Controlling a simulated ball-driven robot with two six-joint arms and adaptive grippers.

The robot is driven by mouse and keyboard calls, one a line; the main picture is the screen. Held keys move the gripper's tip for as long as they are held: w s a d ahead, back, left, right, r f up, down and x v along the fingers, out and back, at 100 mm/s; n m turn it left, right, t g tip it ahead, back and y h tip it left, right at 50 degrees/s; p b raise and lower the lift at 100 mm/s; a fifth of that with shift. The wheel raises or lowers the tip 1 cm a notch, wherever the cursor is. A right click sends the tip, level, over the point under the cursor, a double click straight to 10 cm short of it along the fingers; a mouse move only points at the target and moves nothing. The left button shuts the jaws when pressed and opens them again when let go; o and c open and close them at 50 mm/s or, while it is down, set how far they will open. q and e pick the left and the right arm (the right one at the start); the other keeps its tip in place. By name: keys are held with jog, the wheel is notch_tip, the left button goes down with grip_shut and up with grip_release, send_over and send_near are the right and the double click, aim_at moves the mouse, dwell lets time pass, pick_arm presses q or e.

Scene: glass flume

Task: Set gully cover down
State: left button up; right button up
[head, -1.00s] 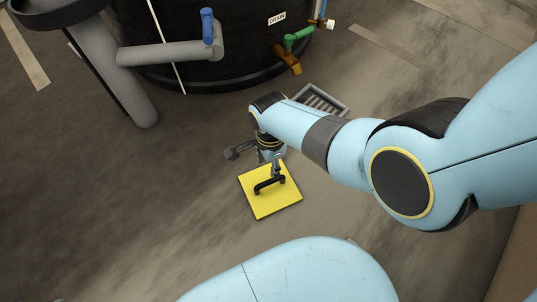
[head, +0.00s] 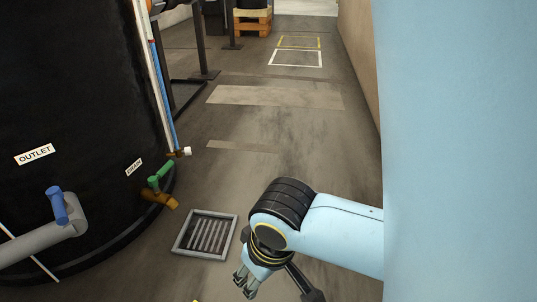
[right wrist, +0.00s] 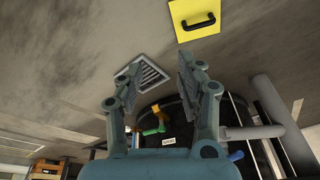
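The gully cover (right wrist: 196,32) is a yellow square plate with a black handle (right wrist: 198,22). It lies flat on the floor at the top of the right wrist view, cut by the frame edge. In the head view only a tiny yellow bit shows at the bottom edge. My right gripper (head: 245,285) is at the lower middle of the head view. My left gripper is not in view.
A black tank (head: 75,120) stands at the left, with a grey outlet pipe (head: 40,243) and a brass drain tap (head: 160,198) near the grate. A wall (head: 358,60) runs along the right. The floor between is clear, with painted rectangles farther back.

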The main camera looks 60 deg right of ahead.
jog(key=s+r+n, duration=0.3)
jog(key=r+n, duration=0.1)
jog(key=r, duration=0.4)
jog(key=shift+s+a+r+t, duration=0.15)
jog(key=shift+s+a+t, duration=0.05)
jog(key=shift+a+t, duration=0.1)
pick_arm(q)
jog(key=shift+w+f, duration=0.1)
